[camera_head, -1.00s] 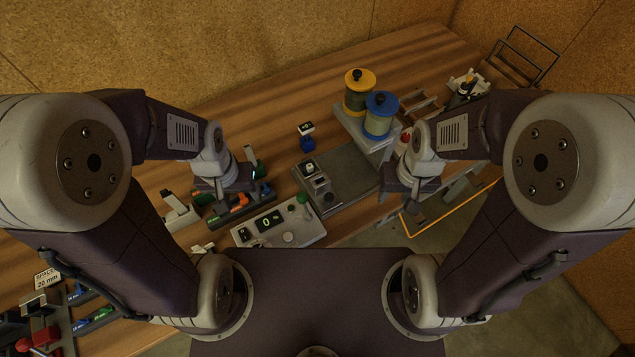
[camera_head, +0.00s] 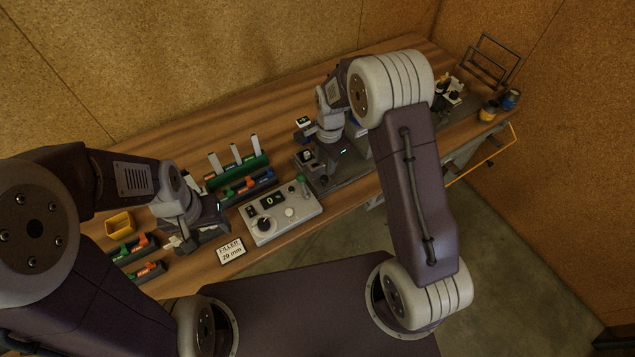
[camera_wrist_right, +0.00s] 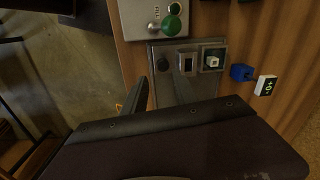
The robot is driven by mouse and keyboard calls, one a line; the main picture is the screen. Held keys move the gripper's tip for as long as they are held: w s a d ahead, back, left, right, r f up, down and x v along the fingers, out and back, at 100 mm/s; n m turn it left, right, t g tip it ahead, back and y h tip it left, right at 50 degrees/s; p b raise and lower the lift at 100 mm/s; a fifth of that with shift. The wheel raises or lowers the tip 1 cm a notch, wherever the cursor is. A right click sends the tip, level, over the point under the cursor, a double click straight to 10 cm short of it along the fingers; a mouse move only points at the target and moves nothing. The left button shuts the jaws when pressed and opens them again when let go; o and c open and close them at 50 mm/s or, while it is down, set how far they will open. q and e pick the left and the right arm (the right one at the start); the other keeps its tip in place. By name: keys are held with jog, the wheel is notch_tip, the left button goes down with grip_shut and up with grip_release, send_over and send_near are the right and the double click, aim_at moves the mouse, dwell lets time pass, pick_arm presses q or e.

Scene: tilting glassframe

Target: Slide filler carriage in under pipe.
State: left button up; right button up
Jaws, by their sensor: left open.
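I cannot single out the filler carriage or the pipe with certainty. A grey station plate (camera_head: 345,178) carries a small grey block with a light top (camera_head: 309,157); in the right wrist view the plate (camera_wrist_right: 190,91) shows two square fittings, one with a white knob (camera_wrist_right: 212,61). My right gripper (camera_head: 338,153) hangs over this plate. In its wrist view one dark finger (camera_wrist_right: 135,97) shows beside the plate, and its opening is hidden. My left gripper (camera_head: 187,240) is open, low over the bench behind a "FILLER 20 mm" card (camera_head: 231,250).
A control box (camera_head: 282,210) with dial, display and green knob lies between the grippers. Behind it stands a green rack (camera_head: 238,171) with upright white pieces. A yellow bin (camera_head: 120,223) is at left.

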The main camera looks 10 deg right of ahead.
aim_at(325, 178)
jog(key=shift+w+d+f, duration=0.35)
jog(key=shift+w+f, duration=0.4)
jog(key=shift+w, duration=0.05)
jog(key=f, duration=0.1)
jog(key=f+p, duration=0.1)
jog(key=s+f, duration=0.1)
jog(key=f, duration=0.1)
jog(key=shift+s+a, duration=0.1)
jog(key=shift+a, duration=0.25)
jog(key=f, duration=0.2)
jog(key=f+p, duration=0.1)
jog(key=shift+w+d+f, duration=0.1)
jog(key=shift+w+f, duration=0.25)
jog(key=shift+w, duration=0.05)
jog(key=shift+w+f, duration=0.1)
jog(key=shift+f, duration=0.05)
jog(key=shift+s, duration=0.2)
jog(key=c, duration=0.5)
grip_shut()
pick_arm(q)
jog(key=shift+w+d+r, duration=0.1)
jog(key=shift+w+r, duration=0.1)
jog(key=shift+r, duration=0.3)
jog(key=shift+w+d+r, duration=0.1)
jog(key=shift+w+r, duration=0.1)
jog(key=shift+r, duration=0.25)
